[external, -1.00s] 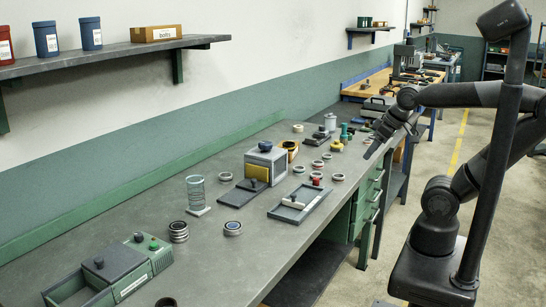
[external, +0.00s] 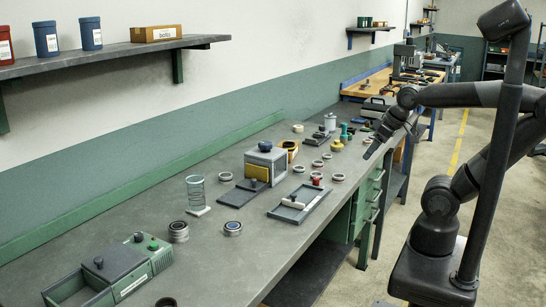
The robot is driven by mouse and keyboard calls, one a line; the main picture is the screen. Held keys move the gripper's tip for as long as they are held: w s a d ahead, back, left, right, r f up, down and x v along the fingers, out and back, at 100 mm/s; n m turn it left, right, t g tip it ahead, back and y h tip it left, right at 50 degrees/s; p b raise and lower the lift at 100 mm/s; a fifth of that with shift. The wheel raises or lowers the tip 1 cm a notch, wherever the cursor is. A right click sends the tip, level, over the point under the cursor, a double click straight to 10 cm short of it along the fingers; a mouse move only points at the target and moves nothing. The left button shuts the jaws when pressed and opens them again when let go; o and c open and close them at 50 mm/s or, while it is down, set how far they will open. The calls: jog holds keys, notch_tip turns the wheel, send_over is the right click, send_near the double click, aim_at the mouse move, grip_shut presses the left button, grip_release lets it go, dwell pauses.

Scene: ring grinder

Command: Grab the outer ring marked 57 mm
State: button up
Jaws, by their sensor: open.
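Several small rings lie on the grey workbench (external: 300,222). One pale ring (external: 338,177) is near the front edge, with another ring (external: 299,169) and a further ring (external: 317,164) to its left. A stack of rings (external: 178,230) and a ring piece with a blue centre (external: 232,229) sit nearer the camera. The size marks are too small to read, so I cannot tell which ring is the 57 mm one. My gripper (external: 370,154) is open, above the bench's front edge, behind and to the right of the pale ring. It appears to hold nothing.
A grey box with a blue knob (external: 265,162) stands mid-bench.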

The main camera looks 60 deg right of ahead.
jog(key=w+a+r+n, duration=0.1)
jog(key=w+r, duration=0.2)
jog(key=w, duration=1.1)
jog(key=w+a+r, duration=0.1)
jog(key=w+r, duration=0.1)
jog(key=w, duration=1.2)
jog(key=w+a+f+n, duration=0.1)
jog(key=w+f, duration=0.4)
jog(key=w, duration=0.3)
jog(key=w+f+g+y, duration=0.1)
jog(key=w+f, duration=0.4)
jog(key=w, duration=0.3)
jog(key=w+a+f+n, duration=0.1)
jog(key=w+f, duration=0.4)
jog(key=w, duration=0.4)
jog(key=x, duration=1)
jog(key=shift+s+f, duration=0.2)
jog(key=shift+f, duration=0.15)
jog(key=shift+r, duration=0.1)
jog(key=c, duration=1.2)
